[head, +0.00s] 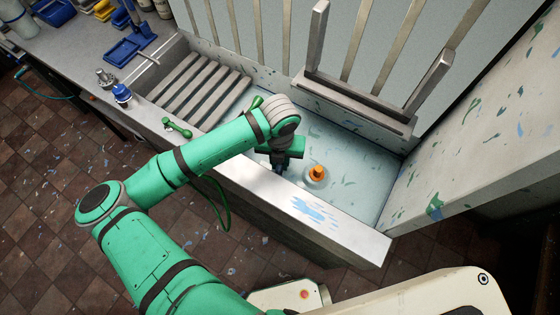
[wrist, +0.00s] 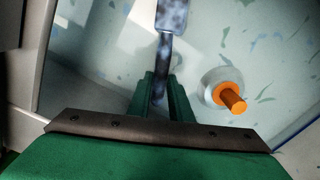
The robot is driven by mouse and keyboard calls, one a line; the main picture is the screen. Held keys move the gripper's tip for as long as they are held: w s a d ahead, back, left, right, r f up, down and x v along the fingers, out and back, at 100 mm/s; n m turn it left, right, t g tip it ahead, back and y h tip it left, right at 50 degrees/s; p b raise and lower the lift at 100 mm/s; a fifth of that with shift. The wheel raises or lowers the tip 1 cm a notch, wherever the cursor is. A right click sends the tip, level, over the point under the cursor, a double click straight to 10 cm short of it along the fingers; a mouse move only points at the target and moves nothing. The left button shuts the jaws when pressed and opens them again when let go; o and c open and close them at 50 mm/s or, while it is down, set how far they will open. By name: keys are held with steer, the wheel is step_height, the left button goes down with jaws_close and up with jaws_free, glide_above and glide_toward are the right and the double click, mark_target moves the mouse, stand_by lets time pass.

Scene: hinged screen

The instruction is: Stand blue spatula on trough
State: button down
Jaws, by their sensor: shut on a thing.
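My gripper (head: 280,165) is down inside the trough (head: 345,226), near its front wall. In the wrist view, my gripper (wrist: 160,90) is shut on the handle of the blue spatula (wrist: 164,52). The spatula is mottled blue, and its wider end points away from my fingers toward the top of the picture, where it is cut off. In the head view my gripper hides most of the spatula, so I cannot tell whether it touches the trough floor. The pale trough floor, with blue and green paint marks, also shows in the wrist view (wrist: 105,60).
A clear container with an orange cap (head: 317,172) stands in the trough, just right of my gripper. A slatted rack (head: 200,88) spans the left end. A grey ledge with two uprights (head: 360,103) is at the back. Blue trays (head: 122,50) lie upper left.

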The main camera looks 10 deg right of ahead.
steer(key=shift+r, duration=0.15)
steer(key=shift+r, duration=0.8)
steer(key=shift+f, duration=0.5)
stand_by(0.5)
steer(key=shift+f, duration=0.5)
steer(key=c, duration=1.2)
jaws_free()
steer(key=shift+r, duration=0.1)
steer(key=shift+r, duration=3.9)
steer(key=shift+w, duration=0.1)
